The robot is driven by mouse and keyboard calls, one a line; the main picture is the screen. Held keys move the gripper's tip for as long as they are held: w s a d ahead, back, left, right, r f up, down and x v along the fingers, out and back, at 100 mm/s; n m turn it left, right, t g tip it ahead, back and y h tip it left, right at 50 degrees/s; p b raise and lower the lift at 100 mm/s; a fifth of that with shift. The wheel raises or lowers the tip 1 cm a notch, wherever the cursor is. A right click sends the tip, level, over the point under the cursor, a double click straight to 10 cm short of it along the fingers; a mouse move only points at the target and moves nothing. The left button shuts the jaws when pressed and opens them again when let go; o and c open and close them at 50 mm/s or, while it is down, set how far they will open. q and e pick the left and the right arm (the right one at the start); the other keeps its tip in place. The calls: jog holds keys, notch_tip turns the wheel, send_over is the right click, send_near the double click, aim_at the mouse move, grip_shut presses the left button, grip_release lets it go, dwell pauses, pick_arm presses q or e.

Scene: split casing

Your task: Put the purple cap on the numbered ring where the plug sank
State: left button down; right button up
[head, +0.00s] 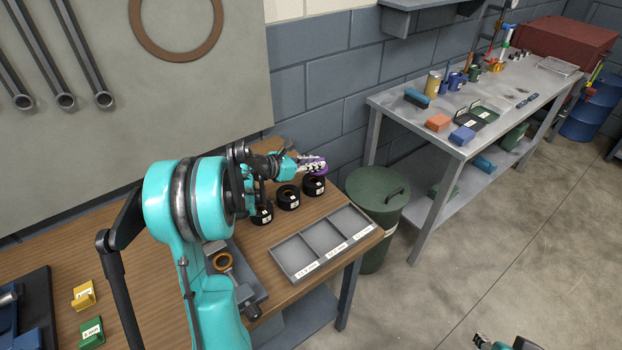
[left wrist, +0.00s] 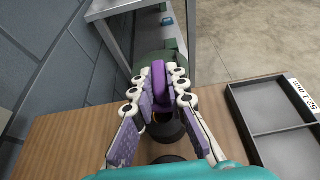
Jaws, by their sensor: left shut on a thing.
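My left gripper (head: 312,165) is shut on the purple cap (head: 321,167), just above the farthest black ring (head: 314,187). In the left wrist view the cap (left wrist: 159,80) stands edge-up between the fingertips, over a black ring (left wrist: 166,130) partly hidden by the fingers. I cannot tell whether cap and ring touch. A middle black ring (head: 288,198) and a nearer black ring (head: 263,215) stand in a row with it, each with a small white label too small to read. A sunken plug is not discernible. My right gripper (head: 482,341) shows only partly at the bottom edge.
A grey three-compartment tray (head: 352,246) with labels lies right of the rings on the wooden bench (head: 240,232). A green bin (head: 378,190) stands beyond the bench edge. Yellow (head: 84,295) and green (head: 91,333) blocks lie at the left. A grey table (head: 455,150) carries several items.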

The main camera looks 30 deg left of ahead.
aim_at(311, 173)
pick_arm(q)
jog(key=shift+a+f, duration=0.45)
jog(key=shift+a, duration=0.25)
notch_tip(311, 173, down, 3)
jog(key=shift+f+b, duration=0.15)
jog(key=shift+b, duration=0.85)
jog(key=shift+f, duration=0.4)
jog(key=shift+r, duration=0.15)
jog(key=shift+f, duration=0.2)
jog(key=c, duration=1.5)
grip_release()
jog(key=shift+c, duration=0.2)
